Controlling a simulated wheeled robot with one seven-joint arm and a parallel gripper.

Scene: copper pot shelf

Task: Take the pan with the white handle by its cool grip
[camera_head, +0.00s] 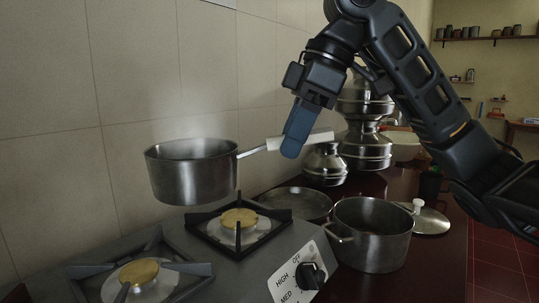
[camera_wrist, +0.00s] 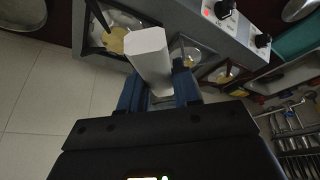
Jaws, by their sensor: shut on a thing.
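The pan (camera_head: 193,172) is a steel saucepan with a white handle (camera_head: 309,140). It hangs in the air above the stove, roughly level, with pale steam over it. My gripper (camera_head: 297,135) is shut on the white handle, partway along it, with the handle's free end sticking out to the right. In the wrist view the white handle (camera_wrist: 149,58) stands between the two blue fingers of my gripper (camera_wrist: 160,95). The pan's bowl is not clearly visible in the wrist view.
The stove (camera_head: 229,270) has burners with black grates (camera_head: 239,226) below the pan. A steel pot (camera_head: 372,235) and a flat lid (camera_head: 296,203) stand right of it. Stacked steel vessels (camera_head: 364,130) stand behind the gripper. The tiled wall (camera_head: 140,70) is close behind the pan.

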